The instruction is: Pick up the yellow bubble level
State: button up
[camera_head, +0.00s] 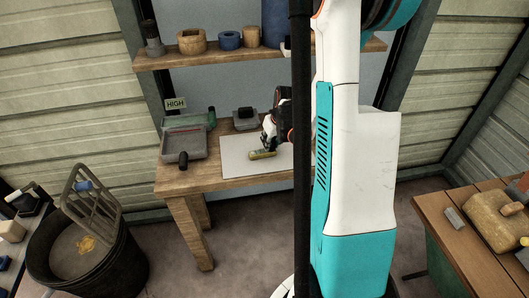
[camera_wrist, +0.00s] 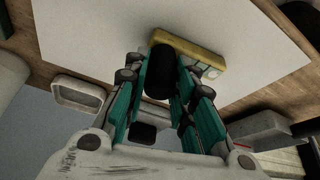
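The yellow bubble level (camera_head: 263,155) lies on a white sheet (camera_head: 236,163) on the wooden bench. In the wrist view the yellow level (camera_wrist: 186,46) is a long bar just beyond my fingertips, with a pale vial near its right end. My gripper (camera_head: 269,146) is low over the sheet, right at the level. In the wrist view my gripper's teal fingers (camera_wrist: 172,68) converge toward the level, and a dark finger part covers some of its near side. Whether the fingertips touch or clasp it is hidden.
A grey tray (camera_head: 184,143) stands left on the bench, and a small grey item (camera_head: 245,118) sits behind the sheet. A shelf (camera_head: 215,55) with rolls hangs above. A black bin (camera_head: 90,258) stands at lower left; another table (camera_head: 470,245) is at right.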

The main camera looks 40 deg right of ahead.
grip_shut()
jog(key=shift+r, duration=0.1)
notch_tip(320, 180, up, 20)
jog(key=p, duration=0.7)
jog(key=shift+o, duration=0.9)
grip_release()
grip_shut()
